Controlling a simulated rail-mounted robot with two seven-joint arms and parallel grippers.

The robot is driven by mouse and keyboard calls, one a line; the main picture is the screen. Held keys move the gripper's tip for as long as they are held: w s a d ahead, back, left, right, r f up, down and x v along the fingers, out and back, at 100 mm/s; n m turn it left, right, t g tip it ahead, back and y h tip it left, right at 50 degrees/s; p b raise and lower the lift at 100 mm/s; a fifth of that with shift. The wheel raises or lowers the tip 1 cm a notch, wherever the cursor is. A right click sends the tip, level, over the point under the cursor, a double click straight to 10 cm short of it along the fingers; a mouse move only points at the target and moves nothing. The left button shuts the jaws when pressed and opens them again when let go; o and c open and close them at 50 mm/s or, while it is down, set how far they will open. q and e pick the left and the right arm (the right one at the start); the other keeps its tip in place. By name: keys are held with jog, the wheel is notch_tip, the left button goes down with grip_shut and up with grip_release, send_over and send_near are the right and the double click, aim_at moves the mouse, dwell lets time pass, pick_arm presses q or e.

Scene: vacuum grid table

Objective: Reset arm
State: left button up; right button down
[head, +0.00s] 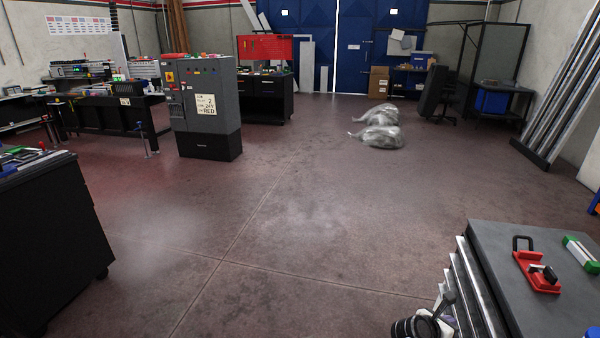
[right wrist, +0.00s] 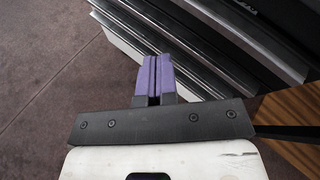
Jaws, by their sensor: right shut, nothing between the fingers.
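My right gripper (right wrist: 156,62) shows in the right wrist view with its two purple fingers pressed together and nothing between them. In that view it is beside the layered drawer fronts (right wrist: 215,52) of a cabinet, over the reddish floor. In the head view, part of my right arm shows at the bottom edge, left of the grey-topped cabinet (head: 490,238); its fingers are hard to make out there. My left gripper is not in either view.
A red clamp (head: 538,272) and a green-and-white item (head: 580,252) lie on the grey-topped cabinet. A dark cabinet (head: 50,240) stands at left. A grey control cabinet (head: 205,105) and clear plastic bags (head: 382,137) stand farther back. The middle floor (head: 270,220) is clear.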

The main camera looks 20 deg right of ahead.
jog(key=w+a+r+n+t, duration=0.1)
jog(key=w+r+n+t, duration=0.3)
jog(key=r+n+t, duration=0.5)
jog(key=w+a+r+n+t, duration=0.2)
jog(key=w+r+n+t, duration=0.35)
jog(key=r+n, duration=0.45)
jog(key=s+a+r+n+t+y+p, duration=0.1)
jog(key=a+r+n+y+p, duration=0.2)
jog(key=a+r+n+y, duration=0.55)
jog(key=a+r+n+t+y+p, duration=0.2)
jog(key=a+r+n+y+p, duration=0.3)
jog(key=n, duration=0.7)
jog(key=s+a+r+n+g+p, duration=0.45)
jog(key=s+a+p, duration=0.35)
jog(key=p, duration=0.5)
jog(key=s+a+r+n+g+p, duration=0.4)
jog(key=s+a+r+n+p, duration=0.2)
jog(key=s+p, duration=0.55)
jog(key=s+a+r+n+g+p, duration=0.1)
jog(key=s+g+p, duration=0.2)
jog(key=s+p, duration=0.6)
jog(key=s+a+r+n+g+p, duration=0.1)
jog(key=s+g+p, duration=0.2)
jog(key=s+p, duration=0.6)
jog(key=shift+a+r+p, duration=0.2)
jog(key=shift+r+p, duration=0.15)
jog(key=shift+p, duration=0.15)
